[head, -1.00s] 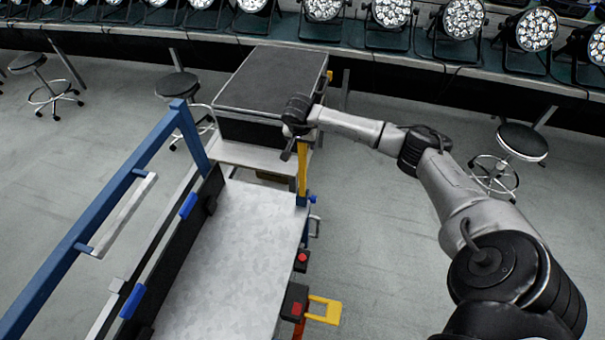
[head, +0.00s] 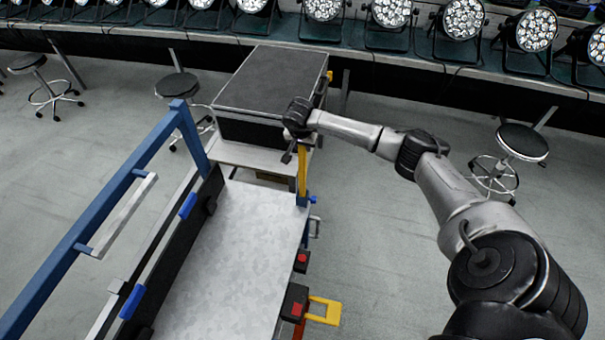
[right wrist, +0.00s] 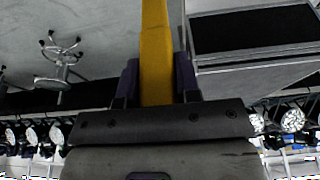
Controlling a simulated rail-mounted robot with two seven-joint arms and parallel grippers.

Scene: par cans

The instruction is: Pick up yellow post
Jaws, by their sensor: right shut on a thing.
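The yellow post (head: 302,172) stands upright at the far right corner of the cart bed, in a blue socket. My right gripper (head: 297,150) is at the top of the post, and its wrist hides the post's upper end in the head view. In the right wrist view the yellow post (right wrist: 156,60) runs between the two dark fingers of my right gripper (right wrist: 158,85), which are shut on it. My left gripper is in neither view.
A black-topped case (head: 270,80) stands just beyond the post. The grey cart bed (head: 240,240) is bare, with a blue rail (head: 90,220) on its left. Stools, one at right (head: 522,140), stand before a long bench of lamps.

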